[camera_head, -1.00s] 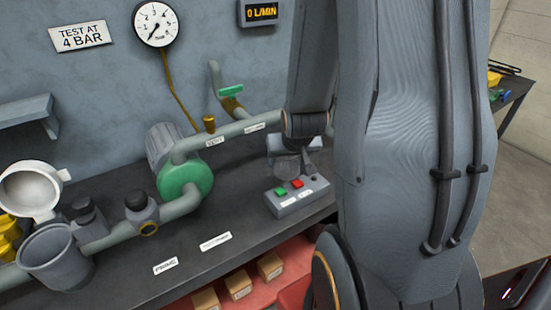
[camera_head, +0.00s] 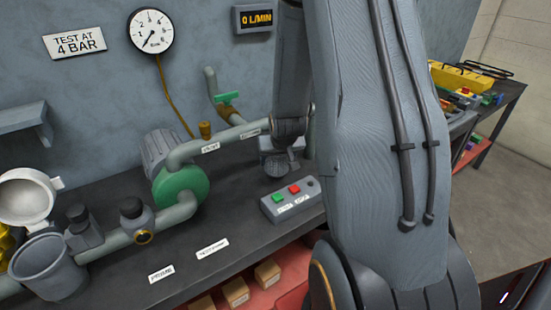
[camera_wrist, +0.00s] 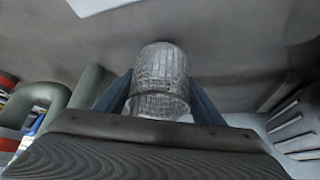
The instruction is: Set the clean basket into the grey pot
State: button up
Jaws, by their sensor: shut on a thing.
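The basket (camera_wrist: 160,72) is a light grey mesh cylinder in the wrist view. My gripper (camera_wrist: 159,92) is shut on it, with one blue finger on each side. In the head view my arm hides most of the gripper; a small grey rounded shape shows below the wrist, too unclear to identify. The grey pot (camera_head: 47,272) stands at the far left of the bench, open at the top, in line with the pipe. The basket is well apart from the pot, on the other side of the pump.
A white bowl-like lid (camera_head: 25,200) is tilted up behind the pot. Valves (camera_head: 133,220), a green pump (camera_head: 180,193) and pipes lie between. A button box (camera_head: 292,200) sits near my arm. The front bench strip is clear except for labels. Another table (camera_head: 497,110) stands right.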

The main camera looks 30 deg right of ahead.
jog(key=shift+w+d+f+p, duration=0.15)
jog(key=shift+w+d+f, duration=0.05)
jog(key=shift+w+f, duration=0.35)
jog(key=shift+w+d+f+p, duration=0.2)
jog(key=shift+w+f, duration=0.2)
jog(key=shift+w, duration=0.2)
jog(key=shift+w+f, duration=0.15)
jog(key=shift+f, duration=0.05)
jog(key=shift+f, duration=0.2)
jog(key=o, duration=1.1)
jog(key=shift+r, duration=0.1)
